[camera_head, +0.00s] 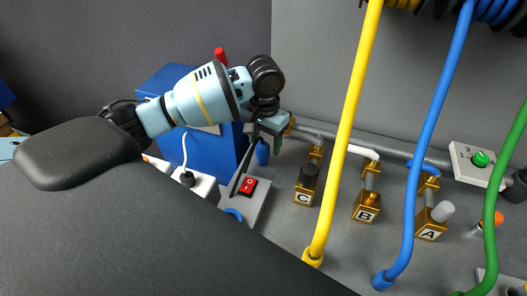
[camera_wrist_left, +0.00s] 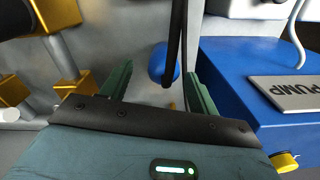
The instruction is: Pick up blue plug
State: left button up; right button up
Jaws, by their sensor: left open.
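A blue rounded piece (camera_head: 262,153), which looks like the blue plug, is low beside the right side of the blue pump box, just below my left gripper (camera_head: 265,134). In the left wrist view the blue plug (camera_wrist_left: 162,64) shows between and beyond the two green fingertips. My left gripper (camera_wrist_left: 160,72) is open, with nothing visibly held. A thin black strip crosses in front of the plug there and hides part of it. I cannot tell whether the fingers touch the plug. My right gripper is not in view.
The blue pump box (camera_head: 205,152) stands left of the gripper. A red switch (camera_head: 248,185) sits on a grey box below.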

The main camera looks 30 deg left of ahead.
aim_at(263, 154)
pick_arm(q)
jog(key=shift+s+a+f, duration=0.1)
jog(key=shift+a+f, duration=0.05)
jog(key=shift+f, duration=1.25)
jog(key=shift+a+f, duration=0.1)
jog(key=shift+f, duration=1.25)
jog(key=c, duration=1.1)
